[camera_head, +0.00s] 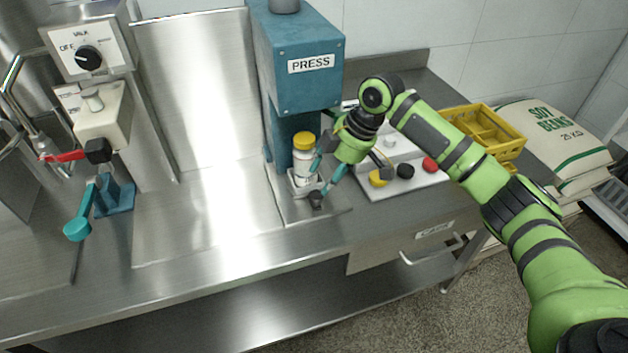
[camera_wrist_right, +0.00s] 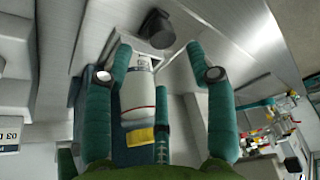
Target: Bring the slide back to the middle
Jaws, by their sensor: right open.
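A white bottle with a yellow cap (camera_head: 303,141) stands upright in a small pale carrier (camera_head: 297,187), which I take to be the slide, on the metal base of the teal press (camera_head: 300,60). A dark knob (camera_head: 316,200) sits at the carrier's front. My right gripper (camera_head: 325,179) is just right of the bottle, fingers pointing down toward the knob. In the right wrist view its fingers (camera_wrist_right: 160,58) are spread wide and empty. The bottle (camera_wrist_right: 138,95) and the knob (camera_wrist_right: 157,28) show between them, apart from the fingers. My left gripper is not in view.
A pale board (camera_head: 418,182) with yellow, black and red buttons lies right of the press. A yellow crate (camera_head: 482,127) and a soy bean sack (camera_head: 553,130) are farther right.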

